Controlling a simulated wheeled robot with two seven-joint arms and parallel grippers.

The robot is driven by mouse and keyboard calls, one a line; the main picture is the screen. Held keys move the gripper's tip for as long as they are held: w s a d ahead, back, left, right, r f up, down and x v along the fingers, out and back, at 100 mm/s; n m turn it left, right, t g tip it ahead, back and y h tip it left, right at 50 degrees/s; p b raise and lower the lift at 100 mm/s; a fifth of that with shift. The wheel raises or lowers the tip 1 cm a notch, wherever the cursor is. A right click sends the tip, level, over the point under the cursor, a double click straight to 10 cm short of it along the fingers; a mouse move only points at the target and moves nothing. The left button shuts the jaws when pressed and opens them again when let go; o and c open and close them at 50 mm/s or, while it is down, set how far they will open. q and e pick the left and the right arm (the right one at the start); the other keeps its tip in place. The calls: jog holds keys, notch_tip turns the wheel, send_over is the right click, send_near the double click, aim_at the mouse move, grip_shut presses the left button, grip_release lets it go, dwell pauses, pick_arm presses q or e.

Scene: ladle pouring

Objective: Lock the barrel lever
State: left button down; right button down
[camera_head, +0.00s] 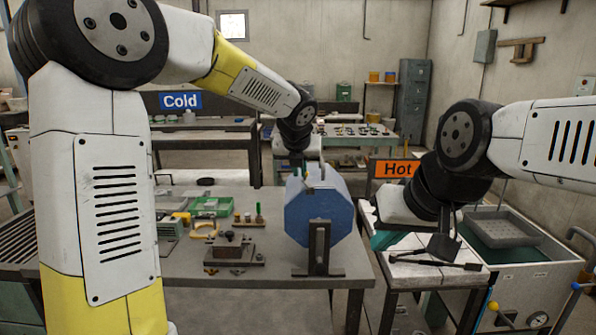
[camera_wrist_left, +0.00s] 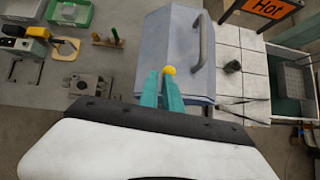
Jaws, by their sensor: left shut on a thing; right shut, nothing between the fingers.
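The blue-grey, many-sided barrel (camera_head: 320,212) stands in a dark stand on the workbench; its top and a curved handle show in the left wrist view (camera_wrist_left: 190,45). The lever's yellow ball knob (camera_wrist_left: 169,70) is at the barrel's near edge in that view. My left gripper (camera_wrist_left: 163,88) has its teal fingers closed at the lever just below the knob; the lever's shaft is mostly hidden between them. In the head view the left hand is above and behind the barrel. My right gripper (camera_head: 383,240), teal, is shut and empty, low beside the Hot table, partly hidden by its wrist.
A dark metal block (camera_head: 232,247), a yellow clamp-like tool (camera_head: 204,230) and a green tray (camera_head: 211,206) lie left of the barrel. A tiled table (camera_head: 425,272) bearing dark tools stands right, under the Hot sign (camera_head: 397,169).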

pick_arm(q)
jog(key=shift+w+a, duration=0.25)
jog(key=shift+a, duration=0.05)
jog(key=shift+s, duration=0.1)
jog(key=shift+s+d+f, duration=0.15)
jog(key=shift+s+d, duration=0.25)
jog(key=shift+d, duration=0.3)
pick_arm(e)
jog(key=shift+w, duration=0.1)
